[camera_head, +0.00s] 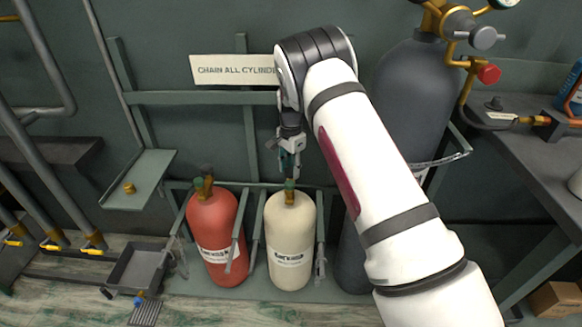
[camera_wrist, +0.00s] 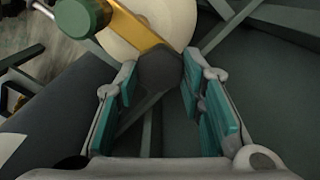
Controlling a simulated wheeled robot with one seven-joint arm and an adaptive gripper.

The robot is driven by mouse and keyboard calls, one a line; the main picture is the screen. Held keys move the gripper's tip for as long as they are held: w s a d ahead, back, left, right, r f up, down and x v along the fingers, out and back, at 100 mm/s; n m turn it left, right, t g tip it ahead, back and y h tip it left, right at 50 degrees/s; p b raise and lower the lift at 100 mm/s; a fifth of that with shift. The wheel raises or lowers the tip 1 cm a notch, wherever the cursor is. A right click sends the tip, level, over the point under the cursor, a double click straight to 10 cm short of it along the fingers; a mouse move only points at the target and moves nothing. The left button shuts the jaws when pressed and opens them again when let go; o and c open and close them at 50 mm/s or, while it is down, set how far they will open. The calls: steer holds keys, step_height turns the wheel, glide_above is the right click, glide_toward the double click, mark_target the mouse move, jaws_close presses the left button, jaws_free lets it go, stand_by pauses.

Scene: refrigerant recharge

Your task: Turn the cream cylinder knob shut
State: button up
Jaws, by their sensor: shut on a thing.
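The cream cylinder (camera_head: 290,240) stands upright in the rack, right of the red cylinder. Its brass valve (camera_wrist: 141,33) carries a green round cap (camera_wrist: 83,20) on one side and a dark knob (camera_wrist: 160,70) at the end nearest my wrist camera. My gripper (camera_head: 289,164) points down over the valve, with its teal-padded fingers on either side of the dark knob, shut on it. The knob's turn position cannot be told.
The red cylinder (camera_head: 213,240) stands close on the left, its own knob sticking up. A large dark grey cylinder (camera_head: 410,95) with brass gauge fittings stands behind my arm. Rack bars flank the cream cylinder. A grey tray (camera_head: 138,268) sits on the floor at left.

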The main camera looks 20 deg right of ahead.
mark_target(291, 170)
steer(key=shift+m, duration=0.5)
stand_by(0.3)
steer(key=o, duration=1.1)
steer(key=shift+o, duration=0.2)
steer(key=shift+r, duration=0.1)
step_height(291, 170, up, 12)
